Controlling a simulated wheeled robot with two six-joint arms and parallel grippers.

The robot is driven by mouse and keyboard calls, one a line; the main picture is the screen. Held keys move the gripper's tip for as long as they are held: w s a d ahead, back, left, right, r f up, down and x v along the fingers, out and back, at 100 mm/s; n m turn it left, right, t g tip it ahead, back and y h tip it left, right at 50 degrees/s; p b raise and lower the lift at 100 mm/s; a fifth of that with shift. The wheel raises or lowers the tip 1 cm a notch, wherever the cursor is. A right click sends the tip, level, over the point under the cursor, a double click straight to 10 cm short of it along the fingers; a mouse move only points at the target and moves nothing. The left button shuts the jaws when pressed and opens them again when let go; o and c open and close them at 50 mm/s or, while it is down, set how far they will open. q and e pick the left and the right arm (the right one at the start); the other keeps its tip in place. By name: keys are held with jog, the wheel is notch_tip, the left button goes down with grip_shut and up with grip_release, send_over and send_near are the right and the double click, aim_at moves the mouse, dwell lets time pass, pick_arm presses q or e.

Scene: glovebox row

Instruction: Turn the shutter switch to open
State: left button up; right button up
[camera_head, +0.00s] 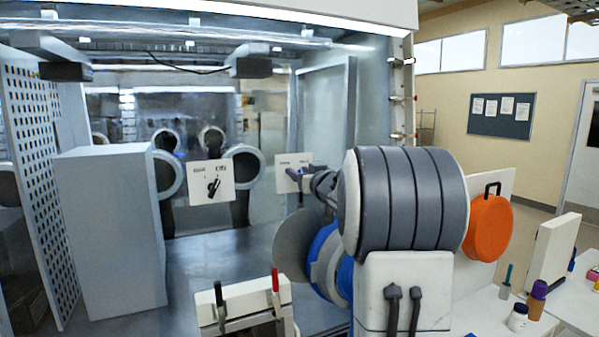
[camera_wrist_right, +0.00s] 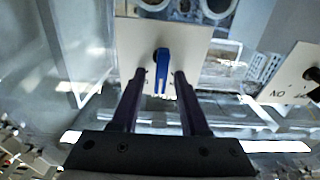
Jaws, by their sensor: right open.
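A blue switch handle (camera_wrist_right: 162,68) stands on a white plate (camera_wrist_right: 192,48) in the right wrist view. Its labels are not readable, so I cannot confirm it as the shutter switch. My right gripper (camera_wrist_right: 160,76) is open, with one dark finger on each side of the handle. I see gaps beside it, but cannot tell how deep the fingers reach. In the head view my right gripper (camera_head: 302,176) is in front of the same plate (camera_head: 285,161), hiding its handle. A second white plate (camera_head: 200,171) to its left has a black switch (camera_head: 213,187). My left gripper is out of view.
A grey box (camera_head: 110,235) and a perforated panel (camera_head: 38,170) stand left. Black and red levers (camera_head: 275,280) rise at the front. An orange round cover (camera_head: 489,228) is at right. Bottles (camera_head: 518,317) sit on the right bench. The floor behind the levers is clear.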

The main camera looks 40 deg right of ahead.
grip_shut()
jog(key=shift+n, duration=0.4)
jog(key=n, duration=0.1)
jog(key=n+b, duration=0.1)
jog(key=n, duration=0.1)
jog(key=shift+a+f+y, duration=0.1)
jog(key=shift+a+y, duration=0.15)
jog(key=shift+y, duration=0.05)
jog(key=shift+a+f+n+y+b, duration=0.15)
jog(key=shift+n+y+b, duration=0.1)
jog(key=shift+n, duration=0.75)
jog(key=shift+a+r+n+y+b, duration=0.1)
jog(key=shift+n+y+b, duration=0.1)
jog(key=shift+n, duration=0.8)
jog(key=shift+w, duration=0.1)
grip_release()
